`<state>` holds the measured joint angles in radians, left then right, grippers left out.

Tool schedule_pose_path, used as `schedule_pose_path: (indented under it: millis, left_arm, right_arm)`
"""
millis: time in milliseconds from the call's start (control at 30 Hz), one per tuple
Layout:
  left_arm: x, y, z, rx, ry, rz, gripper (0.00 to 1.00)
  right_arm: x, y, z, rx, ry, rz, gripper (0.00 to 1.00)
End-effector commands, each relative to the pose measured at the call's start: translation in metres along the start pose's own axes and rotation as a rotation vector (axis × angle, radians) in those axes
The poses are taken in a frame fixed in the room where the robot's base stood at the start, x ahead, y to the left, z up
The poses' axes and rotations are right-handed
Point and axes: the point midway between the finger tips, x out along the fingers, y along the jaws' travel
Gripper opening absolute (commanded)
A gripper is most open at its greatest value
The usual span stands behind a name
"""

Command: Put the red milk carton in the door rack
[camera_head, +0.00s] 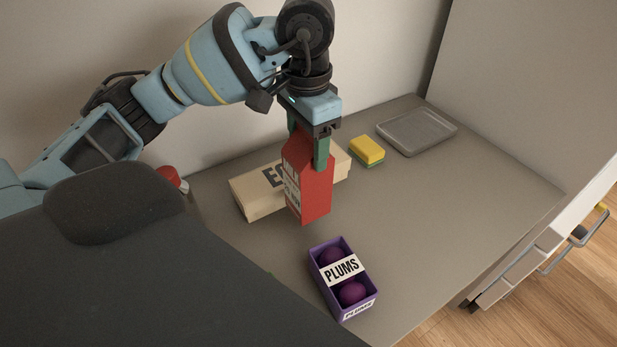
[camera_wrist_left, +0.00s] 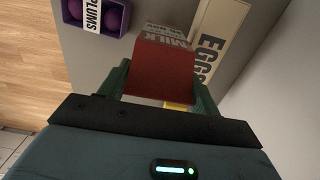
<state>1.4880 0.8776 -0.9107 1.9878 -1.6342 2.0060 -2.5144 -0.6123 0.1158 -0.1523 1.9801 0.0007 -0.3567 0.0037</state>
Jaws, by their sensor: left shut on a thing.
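The red milk carton (camera_head: 317,194) is held upright between the green fingers of my left gripper (camera_head: 307,148), in front of the egg box in the head view. In the left wrist view the carton (camera_wrist_left: 160,72) sits between the two fingers of the left gripper (camera_wrist_left: 160,90), with its white MILK label partly showing. I cannot tell for sure whether the carton's bottom touches the counter. The door rack cannot be made out in either view. My right gripper is not in view.
A beige egg box (camera_head: 252,196) lies behind the carton. A purple plum box (camera_head: 343,279) stands nearer on the counter (camera_head: 450,200). A yellow sponge (camera_head: 367,150) and a grey tray (camera_head: 417,130) are at the back right. The right side of the counter is clear.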

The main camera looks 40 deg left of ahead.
Motion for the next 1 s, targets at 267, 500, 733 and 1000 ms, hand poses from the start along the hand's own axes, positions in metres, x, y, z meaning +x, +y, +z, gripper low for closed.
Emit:
schedule_pose_path:
  millis: [267, 500, 733, 1000]
  left_arm:
    - [0.027, 0.0, 0.0, -0.002, 0.005, -0.002, 0.0]
    - [0.032, 0.0, 0.0, -0.001, 0.004, -0.001, 0.0]
    - [0.057, 0.0, 0.0, -0.001, 0.003, -0.001, 0.0]
    - [0.066, 0.0, -0.001, -0.001, 0.007, -0.002, 0.0]
  right_arm:
    - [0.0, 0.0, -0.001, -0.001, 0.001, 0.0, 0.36]
    - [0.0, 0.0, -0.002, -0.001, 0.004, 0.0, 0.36]
    - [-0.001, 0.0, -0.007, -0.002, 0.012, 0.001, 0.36]
    - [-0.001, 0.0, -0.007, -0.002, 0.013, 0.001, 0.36]
